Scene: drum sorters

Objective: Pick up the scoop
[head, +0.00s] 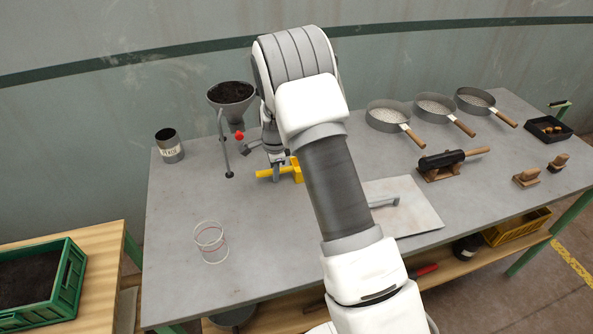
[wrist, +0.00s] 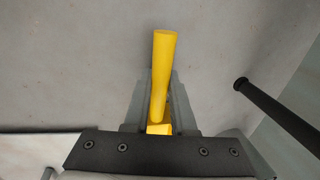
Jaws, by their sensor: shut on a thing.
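The scoop (head: 297,172) is yellow and sits near the middle back of the grey table in the head view, partly hidden by my gripper (head: 276,171). A straight yellow part of it juts out to the left of the fingers. In the wrist view the scoop's yellow handle (wrist: 164,70) runs up between the two grey fingers of my gripper (wrist: 159,105). The fingers are shut on it. The rest of the scoop is hidden in the wrist view. I cannot tell whether it touches the table.
A funnel (head: 231,94) of dark soil on a stand is close left of my gripper; a dark rod (wrist: 275,112) shows in the wrist view. A labelled pot (head: 169,147) and clear beaker (head: 210,242) stand left. Sieves (head: 387,117), a black roller (head: 441,159) and a pale board (head: 415,218) lie right.

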